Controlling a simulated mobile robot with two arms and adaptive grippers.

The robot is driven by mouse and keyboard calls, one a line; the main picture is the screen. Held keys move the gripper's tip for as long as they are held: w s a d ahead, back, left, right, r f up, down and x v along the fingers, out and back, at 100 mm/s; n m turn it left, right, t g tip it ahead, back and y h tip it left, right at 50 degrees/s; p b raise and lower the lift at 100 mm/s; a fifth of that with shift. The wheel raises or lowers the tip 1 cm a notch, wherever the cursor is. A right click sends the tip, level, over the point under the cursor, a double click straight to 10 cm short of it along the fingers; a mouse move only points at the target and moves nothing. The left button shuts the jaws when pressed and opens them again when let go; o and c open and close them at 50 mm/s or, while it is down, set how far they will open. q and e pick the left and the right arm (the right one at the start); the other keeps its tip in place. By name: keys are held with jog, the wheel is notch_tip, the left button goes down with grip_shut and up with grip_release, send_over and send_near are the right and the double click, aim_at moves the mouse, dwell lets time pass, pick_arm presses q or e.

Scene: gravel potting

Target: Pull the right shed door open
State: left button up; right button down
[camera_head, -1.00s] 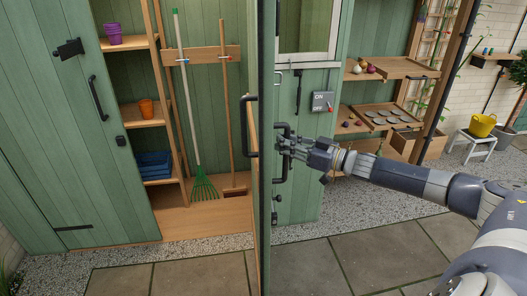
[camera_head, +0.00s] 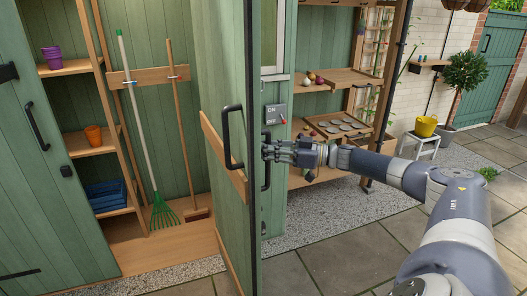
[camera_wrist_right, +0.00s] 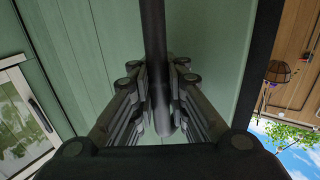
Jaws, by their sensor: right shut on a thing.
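The right shed door (camera_head: 228,85) is green and stands swung out, seen nearly from its edge, with its inner face and wooden brace (camera_head: 222,160) showing. A black bar handle (camera_head: 267,175) is on its outer face. Another black handle (camera_head: 226,137) is on the inner face. My right gripper (camera_head: 268,152) is shut on the outer handle, coming from the right. In the right wrist view the fingers (camera_wrist_right: 158,95) lie on both sides of the black handle bar (camera_wrist_right: 155,40), in front of green boards. My left gripper is not in view.
The left shed door (camera_head: 35,170) stands at the left. Inside are shelves (camera_head: 90,143), a green rake (camera_head: 163,217) and a broom (camera_head: 195,213). A switch box (camera_head: 275,114) and a potting shelf (camera_head: 340,128) are behind my right arm. Paving (camera_head: 330,245) lies clear in front.

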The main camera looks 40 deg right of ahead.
jog(key=shift+s+a+f, duration=0.1)
jog(key=shift+a+f, duration=0.05)
jog(key=shift+f, duration=0.2)
jog(key=c, duration=1.6)
grip_release()
jog(key=shift+s+r, duration=0.1)
jog(key=shift+s, duration=0.05)
jog(key=shift+o, duration=0.2)
jog(key=shift+s+r, duration=0.1)
jog(key=shift+r, duration=0.1)
jog(key=v, duration=1.2)
jog(key=shift+f, duration=0.1)
